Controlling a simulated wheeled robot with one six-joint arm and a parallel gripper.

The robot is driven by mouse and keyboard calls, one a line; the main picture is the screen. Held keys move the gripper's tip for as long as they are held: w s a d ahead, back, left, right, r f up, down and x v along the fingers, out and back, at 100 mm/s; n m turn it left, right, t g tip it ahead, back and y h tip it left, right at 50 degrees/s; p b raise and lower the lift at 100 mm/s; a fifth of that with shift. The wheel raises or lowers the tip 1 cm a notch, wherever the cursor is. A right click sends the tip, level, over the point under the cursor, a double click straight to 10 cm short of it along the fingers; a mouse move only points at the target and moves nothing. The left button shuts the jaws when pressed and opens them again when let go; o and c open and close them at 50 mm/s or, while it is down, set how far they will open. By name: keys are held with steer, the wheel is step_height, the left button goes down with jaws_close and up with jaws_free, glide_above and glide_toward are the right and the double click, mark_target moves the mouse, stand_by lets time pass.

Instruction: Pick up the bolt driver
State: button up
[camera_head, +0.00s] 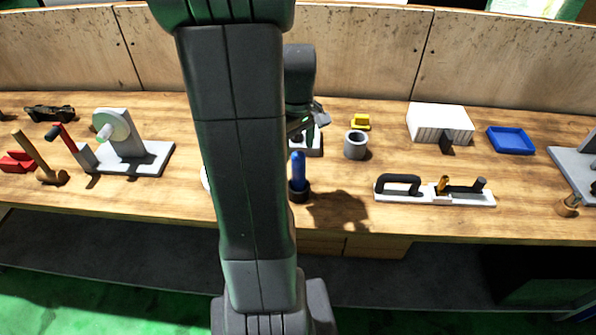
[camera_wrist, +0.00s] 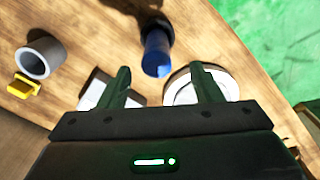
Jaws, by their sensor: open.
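A tool with a blue handle (camera_head: 298,168), which looks like the bolt driver, stands upright in a dark round holder (camera_head: 299,190) near the front of the wooden bench. In the wrist view the blue handle (camera_wrist: 156,55) shows just beyond and between my fingers. My gripper (camera_head: 308,124) is above and behind the handle in the head view, partly hidden by my arm. In the wrist view my gripper (camera_wrist: 161,70) has its fingers wide apart with nothing held between them. The lower part of the tool is hidden in the holder.
A grey cup (camera_head: 355,145) and a small yellow object (camera_head: 360,122) stand right of the tool. A white tray with handled tools (camera_head: 435,197) lies further right. A round white object (camera_wrist: 185,92) is close by my right finger. The bench in front of the cup is clear.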

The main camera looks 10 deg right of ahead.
mark_target(298, 153)
steer(key=shift+w+d+f+p, duration=0.1)
steer(key=shift+f+p, duration=0.2)
steer(key=shift+f, duration=1.15)
steer(key=shift+w+d+f+p, duration=0.1)
steer(key=shift+f+p, duration=0.15)
steer(key=shift+f, duration=1.2)
steer(key=c, duration=0.9)
steer(key=shift+c, duration=0.8)
steer(key=shift+w+r, duration=0.1)
steer(key=shift+r, duration=0.1)
